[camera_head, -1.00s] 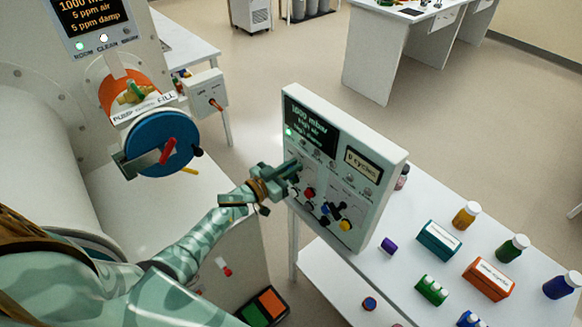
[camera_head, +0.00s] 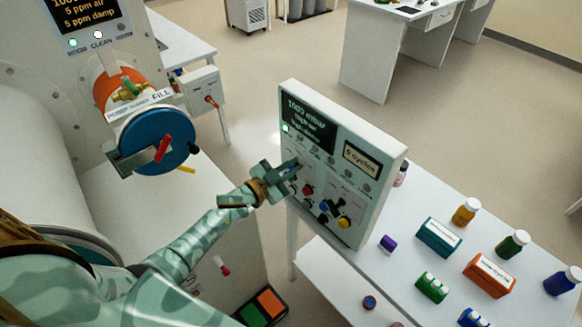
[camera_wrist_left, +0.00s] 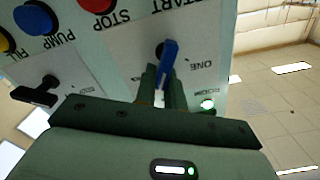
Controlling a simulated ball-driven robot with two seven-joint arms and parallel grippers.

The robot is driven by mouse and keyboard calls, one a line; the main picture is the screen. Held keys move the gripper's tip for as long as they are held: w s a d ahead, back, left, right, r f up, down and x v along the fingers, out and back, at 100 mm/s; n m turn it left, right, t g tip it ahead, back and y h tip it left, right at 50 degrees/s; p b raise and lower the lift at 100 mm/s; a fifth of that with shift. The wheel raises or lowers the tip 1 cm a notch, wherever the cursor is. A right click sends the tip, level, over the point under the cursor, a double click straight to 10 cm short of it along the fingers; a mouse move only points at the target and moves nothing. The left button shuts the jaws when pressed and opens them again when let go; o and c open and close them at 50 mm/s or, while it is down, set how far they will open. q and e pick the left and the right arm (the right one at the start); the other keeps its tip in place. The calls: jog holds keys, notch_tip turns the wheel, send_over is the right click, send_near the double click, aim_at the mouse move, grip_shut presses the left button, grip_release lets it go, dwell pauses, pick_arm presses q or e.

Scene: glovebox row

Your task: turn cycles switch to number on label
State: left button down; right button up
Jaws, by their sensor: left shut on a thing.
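The upright control panel (camera_head: 372,235) stands right of centre in the head view. A framed label (camera_head: 362,158) on it reads what looks like "6 cycles"; the digit is small. My left gripper (camera_head: 290,170) is at the panel's left side. In the wrist view its fingers (camera_wrist_left: 165,88) are shut around a blue switch handle (camera_wrist_left: 170,60) on a dark hub, with "ONE" printed beside it. The handle's lower end is partly hidden by the fingers. Whether it is the cycles switch is not clear from the lettering. My right gripper is not in view.
Red and blue buttons (camera_wrist_left: 35,18) and a black switch (camera_wrist_left: 37,93) sit near the gripper on the panel. The white table (camera_head: 395,290) holds bottles and boxes to the right. A blue round door (camera_head: 155,140) is at the left.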

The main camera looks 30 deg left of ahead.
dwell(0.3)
pick_arm(q)
jog(key=c, duration=1.5)
grip_release()
jog(key=v, duration=1.6)
jog(key=shift+s+a, duration=0.1)
jog(key=shift+s, duration=0.1)
jog(key=shift+f, duration=0.1)
